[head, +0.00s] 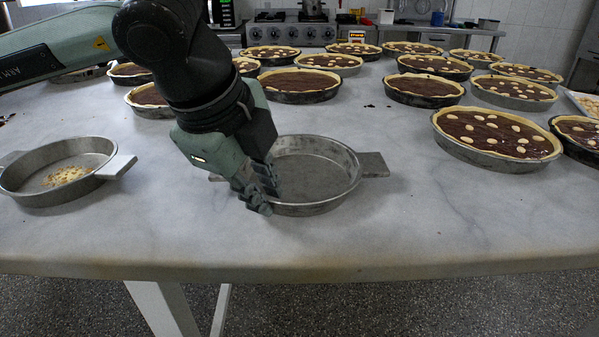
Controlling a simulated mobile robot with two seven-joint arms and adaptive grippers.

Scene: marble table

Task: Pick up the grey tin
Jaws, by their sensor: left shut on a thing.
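A round grey tin (312,170) with flat side handles sits near the front of the marble table (400,230), in the middle of the head view. It looks empty. My left gripper (258,188) reaches down from the upper left and is shut on the tin's left side. The gripper covers part of the tin's left rim and most of its left handle; the right handle is in plain view. I cannot tell whether the tin is raised off the table. My right gripper is not in view.
A second grey tin (100,147) with pale flakes in it stands at the left. Several chocolate tarts (497,136) in tins fill the back and right of the table. The front edge is close to the grey tin. Bare marble lies at the front right.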

